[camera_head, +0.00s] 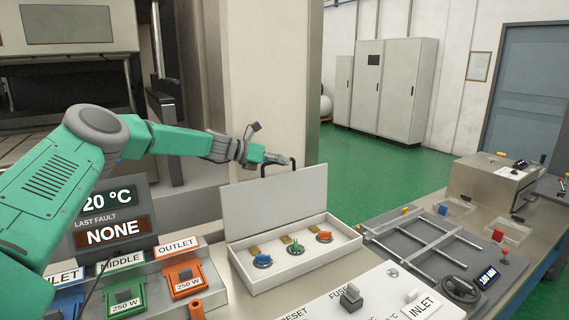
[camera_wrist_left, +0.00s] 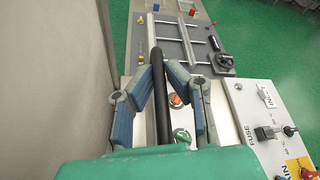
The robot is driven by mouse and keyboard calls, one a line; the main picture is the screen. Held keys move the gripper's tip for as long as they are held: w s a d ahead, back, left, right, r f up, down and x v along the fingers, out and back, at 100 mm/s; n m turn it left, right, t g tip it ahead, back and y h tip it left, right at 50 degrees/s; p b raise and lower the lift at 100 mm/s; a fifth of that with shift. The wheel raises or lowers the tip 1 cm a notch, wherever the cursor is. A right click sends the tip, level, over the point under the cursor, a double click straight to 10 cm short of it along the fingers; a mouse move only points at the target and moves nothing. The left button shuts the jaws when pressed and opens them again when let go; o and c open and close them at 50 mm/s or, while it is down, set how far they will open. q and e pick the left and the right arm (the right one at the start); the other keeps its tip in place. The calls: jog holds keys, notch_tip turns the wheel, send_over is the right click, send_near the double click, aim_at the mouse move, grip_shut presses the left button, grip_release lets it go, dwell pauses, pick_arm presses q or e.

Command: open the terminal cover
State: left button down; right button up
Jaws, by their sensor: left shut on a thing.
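The terminal cover (camera_head: 270,205) is a pale grey lid that stands raised, tilted up at the back of a white terminal box (camera_head: 305,270). Inside the open box are a blue, a green and an orange terminal (camera_head: 323,237). My left gripper (camera_head: 279,161) is at the cover's top edge, shut on its black handle (camera_head: 292,165). In the left wrist view the black handle (camera_wrist_left: 158,85) runs between the fingers of the left gripper (camera_wrist_left: 158,72). The orange and green terminals show below it. My right gripper is not in view.
Left of the box are blue, green and orange heater modules (camera_head: 184,277) and a display reading NONE (camera_head: 113,232). A white fuse panel (camera_head: 375,300) is in front. A grey frame fixture (camera_head: 425,245) lies to the right. A beige pillar (camera_head: 268,80) stands behind the cover.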

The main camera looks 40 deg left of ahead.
pick_arm(q)
jog(key=shift+f, duration=0.3)
jog(key=c, duration=1.6)
grip_release()
jog(key=shift+a, duration=0.15)
jog(key=shift+w+a, duration=0.1)
jog(key=v, duration=1.2)
jog(key=shift+f, duration=0.1)
jog(key=shift+a+f, duration=0.1)
jog(key=shift+f, duration=0.05)
